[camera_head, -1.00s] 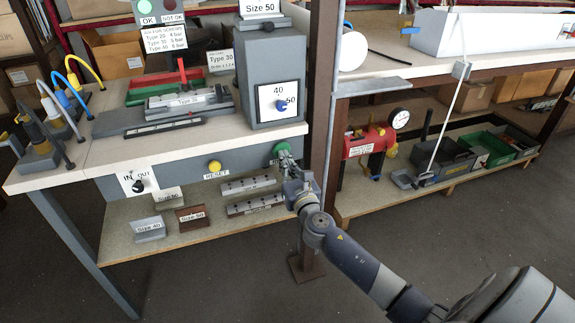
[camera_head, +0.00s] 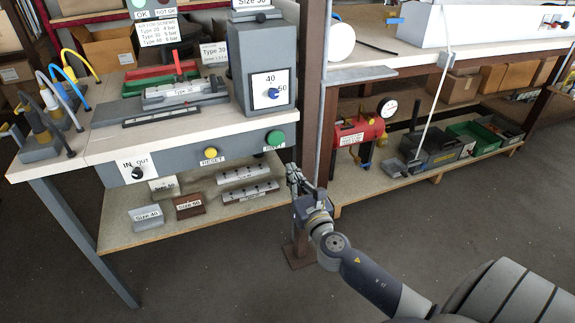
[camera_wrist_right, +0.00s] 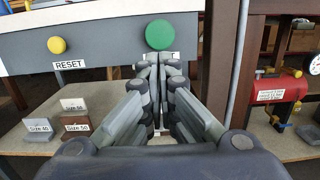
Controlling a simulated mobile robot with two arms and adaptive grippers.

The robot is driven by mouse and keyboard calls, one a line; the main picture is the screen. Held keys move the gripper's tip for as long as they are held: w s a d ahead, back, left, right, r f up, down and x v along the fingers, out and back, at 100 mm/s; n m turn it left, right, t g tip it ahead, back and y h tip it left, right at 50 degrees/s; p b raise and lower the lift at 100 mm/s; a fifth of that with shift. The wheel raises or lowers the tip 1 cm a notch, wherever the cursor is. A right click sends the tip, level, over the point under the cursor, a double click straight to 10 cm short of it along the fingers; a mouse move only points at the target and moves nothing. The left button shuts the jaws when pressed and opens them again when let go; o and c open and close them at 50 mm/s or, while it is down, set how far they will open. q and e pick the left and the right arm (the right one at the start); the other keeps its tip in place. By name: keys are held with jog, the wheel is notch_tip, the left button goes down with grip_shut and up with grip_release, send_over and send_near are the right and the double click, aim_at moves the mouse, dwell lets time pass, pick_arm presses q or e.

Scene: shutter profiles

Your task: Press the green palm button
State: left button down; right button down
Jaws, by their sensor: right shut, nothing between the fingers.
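The green palm button (camera_head: 275,138) sits on the grey front panel of the bench, at its right end above a small label. In the right wrist view the green button (camera_wrist_right: 159,35) is straight ahead, just above and beyond my fingertips. My right gripper (camera_head: 291,168) is shut and empty, in front of the panel and below and slightly right of the button, with a visible gap in the head view. In the right wrist view its closed fingers (camera_wrist_right: 160,62) overlap the button's label. My left gripper is not in view.
A yellow RESET button (camera_head: 210,154) and an IN/OUT knob (camera_head: 138,172) are on the same panel to the left. A brown post (camera_head: 312,110) stands close to the right of the button. A lower shelf (camera_head: 150,233) holds size blocks. The floor in front is clear.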

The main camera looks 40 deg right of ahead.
jog(key=shift+v, duration=1.1)
